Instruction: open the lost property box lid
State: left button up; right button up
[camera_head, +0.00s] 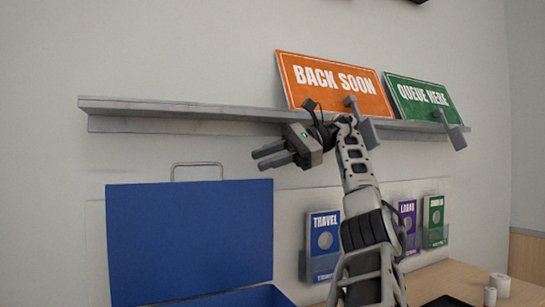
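The lost property box is blue. Its lid (190,240) stands raised and nearly upright, with a thin wire handle (197,164) along its top edge. Part of the box body (255,297) shows below the lid at the bottom edge of the picture; the rest is cut off. My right gripper (262,158) is above the lid's upper right corner, with its fingers pointing left. The two fingers are a little apart with nothing between them, and it appears clear of the lid. My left gripper is not in view.
A grey wall shelf (180,106) runs behind my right gripper, holding an orange sign (325,75) and a green sign (425,100). Leaflet holders with a travel leaflet (323,250) and others line the back panel. White rolls (499,284) stand at the counter's right.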

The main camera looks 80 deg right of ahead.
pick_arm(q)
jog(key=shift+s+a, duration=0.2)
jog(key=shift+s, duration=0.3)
pick_arm(e)
jog(key=shift+s+d+r, duration=0.1)
jog(key=shift+s+d, duration=0.2)
jog(key=shift+s, duration=0.25)
jog(key=shift+s+d, duration=0.3)
jog(key=shift+s, duration=0.25)
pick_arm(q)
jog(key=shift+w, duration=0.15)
pick_arm(e)
jog(key=shift+w, duration=0.1)
